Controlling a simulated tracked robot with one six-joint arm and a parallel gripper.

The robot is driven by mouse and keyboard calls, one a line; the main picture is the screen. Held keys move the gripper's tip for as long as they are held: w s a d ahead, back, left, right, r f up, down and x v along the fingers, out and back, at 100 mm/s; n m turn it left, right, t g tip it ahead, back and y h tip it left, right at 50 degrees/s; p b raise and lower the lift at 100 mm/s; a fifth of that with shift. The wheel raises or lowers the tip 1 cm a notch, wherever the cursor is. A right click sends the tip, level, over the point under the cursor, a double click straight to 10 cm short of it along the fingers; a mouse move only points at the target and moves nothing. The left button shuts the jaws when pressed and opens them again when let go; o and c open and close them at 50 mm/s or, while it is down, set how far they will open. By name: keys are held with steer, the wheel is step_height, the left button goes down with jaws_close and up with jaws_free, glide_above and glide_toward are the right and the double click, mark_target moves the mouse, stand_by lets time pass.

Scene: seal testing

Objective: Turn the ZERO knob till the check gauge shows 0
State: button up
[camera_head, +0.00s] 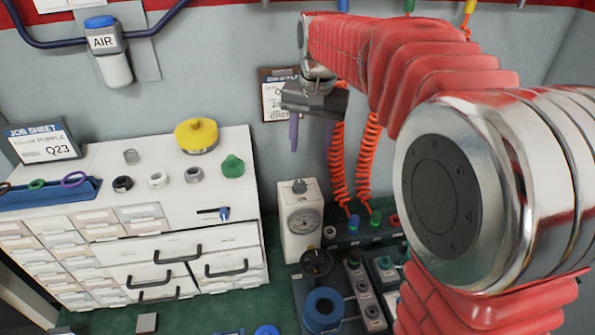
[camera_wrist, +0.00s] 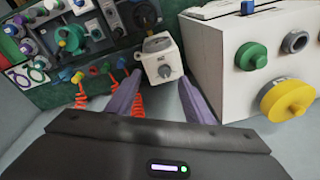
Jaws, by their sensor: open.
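The check gauge is a white box (camera_head: 291,240) with a round dial (camera_head: 305,222) on its front, standing right of the drawer cabinet. A grey knob (camera_head: 299,186) sits on its top, probably the ZERO knob. The dial's needle is too small to read. My gripper (camera_head: 311,138) hangs above and behind the box, its purple fingers apart and empty. In the wrist view the box (camera_wrist: 150,68) appears beyond and between the open fingertips (camera_wrist: 160,80), with its grey knob (camera_wrist: 165,72) facing the camera. The fingers are clear of the knob.
The white drawer cabinet (camera_head: 170,225) stands left, with a yellow part (camera_head: 197,136) and a green part (camera_head: 232,166) on top. Red coiled hoses (camera_head: 338,165) hang close by the gripper's right side. A black handwheel (camera_head: 316,262) and blue ring (camera_head: 323,310) stand in front.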

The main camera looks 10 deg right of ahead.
steer(key=m+g, duration=0.1)
steer(key=m, duration=0.1)
glide_above(300, 183)
step_height(300, 183, down, 5)
steer(key=shift+s+d, duration=0.15)
steer(key=shift+d, duration=0.05)
steer(key=shift+f, duration=0.1)
steer(key=f, duration=1.3)
steer(key=shift+a+f, duration=0.3)
steer(key=shift+f, duration=0.05)
steer(key=shift+c, duration=0.6)
steer(key=c, duration=0.9)
steer(key=shift+d, duration=0.2)
steer(key=shift+c, duration=0.2)
steer(key=shift+a+g, duration=0.1)
steer(key=shift+g, duration=0.2)
